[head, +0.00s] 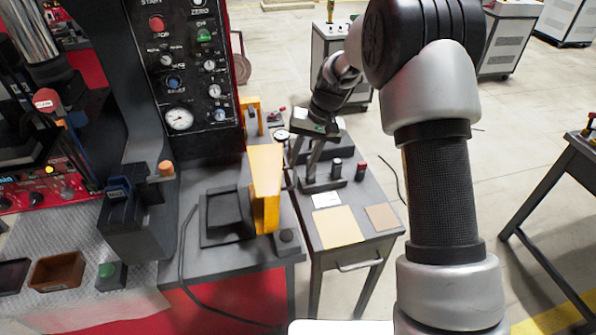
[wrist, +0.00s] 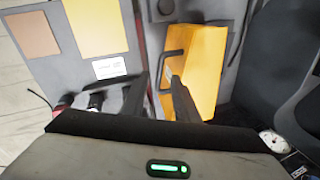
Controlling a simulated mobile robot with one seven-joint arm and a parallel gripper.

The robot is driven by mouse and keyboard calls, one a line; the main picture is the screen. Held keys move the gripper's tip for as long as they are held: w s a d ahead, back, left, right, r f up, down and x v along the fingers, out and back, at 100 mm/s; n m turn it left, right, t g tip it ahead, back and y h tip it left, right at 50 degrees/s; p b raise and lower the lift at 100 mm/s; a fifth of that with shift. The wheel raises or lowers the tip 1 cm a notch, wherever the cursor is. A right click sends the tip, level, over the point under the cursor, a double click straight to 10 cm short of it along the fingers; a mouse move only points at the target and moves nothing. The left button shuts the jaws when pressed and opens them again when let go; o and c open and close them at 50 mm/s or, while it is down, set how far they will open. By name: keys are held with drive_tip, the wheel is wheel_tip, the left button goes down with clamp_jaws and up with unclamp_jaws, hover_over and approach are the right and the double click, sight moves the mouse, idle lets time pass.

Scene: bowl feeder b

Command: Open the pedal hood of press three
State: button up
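A yellow hood (head: 265,185) stands at the right side of the near grey press bed, beside a dark square recessed plate. I take it for the pedal hood; no press number is readable. In the wrist view the yellow hood (wrist: 205,65) fills the upper right, with a dark bar handle (wrist: 163,72) on its left side. My gripper (head: 304,168) points down to the right of the hood, above the side table. In the wrist view my gripper's two dark fingers (wrist: 159,97) are apart, with the handle showing beyond the gap. Contact with the handle cannot be told.
A grey side table (head: 345,225) right of the hood bears flat yellow and brown sheets, a white card and small knobs. A second yellow hood (head: 252,116) stands farther back. A dark control panel (head: 190,70) rises at the left.

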drive_tip(key=shift+x, duration=2.15)
drive_tip(key=shift+c, duration=0.4)
clamp_jaws()
